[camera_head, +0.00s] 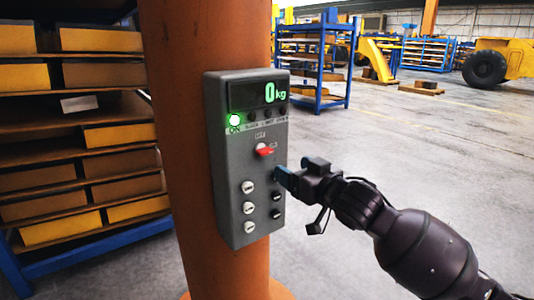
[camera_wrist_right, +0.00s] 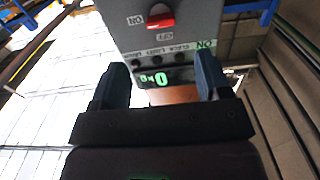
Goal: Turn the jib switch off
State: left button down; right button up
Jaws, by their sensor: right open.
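A grey control box (camera_head: 236,180) is fixed to an orange column. Its red switch (camera_head: 264,150) sits mid-panel, with OFF printed above it and ON to its right. The red handle lies roughly sideways, towards ON. The switch also shows near the top of the right wrist view (camera_wrist_right: 160,18). A green ON lamp (camera_head: 234,120) is lit and the display (camera_head: 262,94) reads 0 kg. My right gripper (camera_head: 281,176) is at the box's right side, below and right of the switch. Its two fingers (camera_wrist_right: 162,76) are apart with nothing between them. My left gripper is out of view.
The orange column (camera_head: 180,130) stands behind the box. White and dark buttons (camera_head: 249,208) are on the lower panel. Shelving with yellow-fronted boxes (camera_head: 90,190) stands at left. A blue rack (camera_head: 318,65) is farther back. The floor (camera_head: 420,150) at right is open.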

aim_at(268, 153)
jog(key=x, duration=1)
jog(key=shift+w+a+r, duration=0.1)
jog(key=shift+w+a, duration=0.15)
jog(key=shift+w, duration=0.05)
jog(key=shift+c, duration=0.7)
jog(key=c, duration=0.8)
